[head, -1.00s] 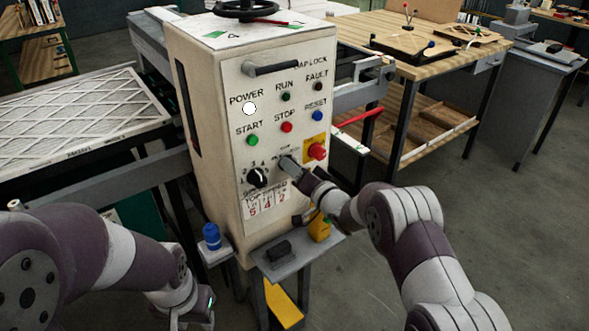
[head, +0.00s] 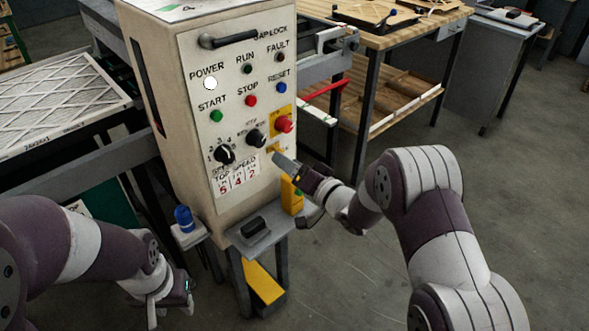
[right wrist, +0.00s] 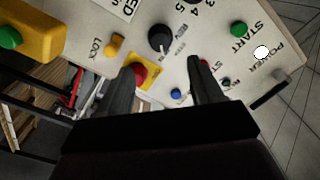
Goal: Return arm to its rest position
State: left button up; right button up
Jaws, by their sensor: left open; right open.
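My right gripper (head: 284,164) is in front of the lower right of the control panel (head: 215,128), below the red emergency button (head: 283,124) and right of the counter labels. In the right wrist view its two fingers (right wrist: 160,80) are apart with nothing between them. The black selector knob (right wrist: 160,38) lies beyond the fingertips, and the red button (right wrist: 138,74) shows beside one finger. My left gripper (head: 170,300) hangs at the lower left, below a blue-capped item, empty as far as I can see; its fingers are small and partly cut off from clear view.
A small shelf (head: 262,236) with a black item juts out below the panel. A blue lamp-like object (head: 184,217) stands on a bracket. A yellow block (head: 291,196) is close below my right gripper. Open floor (head: 350,270) lies to the right.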

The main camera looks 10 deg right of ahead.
jog(key=shift+v, duration=0.85)
jog(key=s+d+f+n+g+h+p, duration=0.1)
jog(key=s+d+f+n+g+h, duration=0.1)
jog(key=s+d+f+g+h, duration=0.65)
jog(key=s+d+r+g+h+p, duration=0.1)
jog(key=s+r+g, duration=0.1)
jog(key=s, duration=0.7)
jog(key=s+d+r+g+h+p, duration=0.1)
jog(key=s+r, duration=0.4)
jog(key=s, duration=0.5)
jog(key=shift+d+g+p, duration=0.3)
jog(key=shift+g+p, duration=0.25)
jog(key=shift+g, duration=0.3)
